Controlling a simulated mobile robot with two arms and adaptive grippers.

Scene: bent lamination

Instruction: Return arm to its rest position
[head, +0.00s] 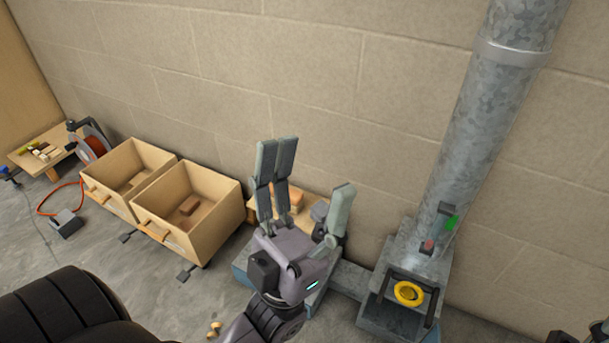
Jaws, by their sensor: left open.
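My left gripper (305,195) shows in the middle of the head view, with its fingers pointing up and spread apart. It is open and I see nothing between its fingers. It stands in front of a low bench (251,215) with wooden pieces (296,198) on it, and hides part of them. My left arm comes up from the bottom edge. My right gripper is not clearly in view; only a dark part shows at the lower right edge.
A thick metal pipe (487,120) rises from a grey machine with a yellow ring (408,293) at the right. A block wall (330,80) closes the back.

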